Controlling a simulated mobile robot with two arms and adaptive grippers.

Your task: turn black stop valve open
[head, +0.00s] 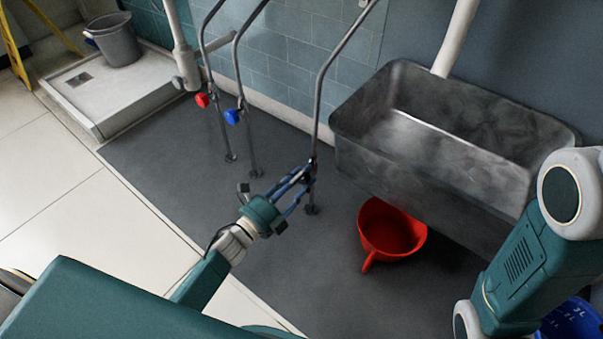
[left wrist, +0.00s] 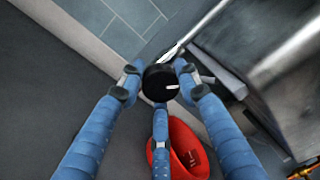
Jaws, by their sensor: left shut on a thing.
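The black stop valve (left wrist: 160,84) shows in the left wrist view as a round black knob with a short white mark pointing right. It sits on a thin grey pipe (head: 323,95) that rises beside the sink. My left gripper (head: 308,170) is shut on the knob, with a blue finger on each side of it and a third below. In the head view the fingers mostly hide the knob. My right arm comes in at the right edge of the head view, but its gripper is out of view.
A grey metal sink (head: 360,100) is right of the valve. Pipes with a red knob (head: 202,100) and a blue knob (head: 232,116) are to the left. A blue bucket (head: 572,322) is at lower right.

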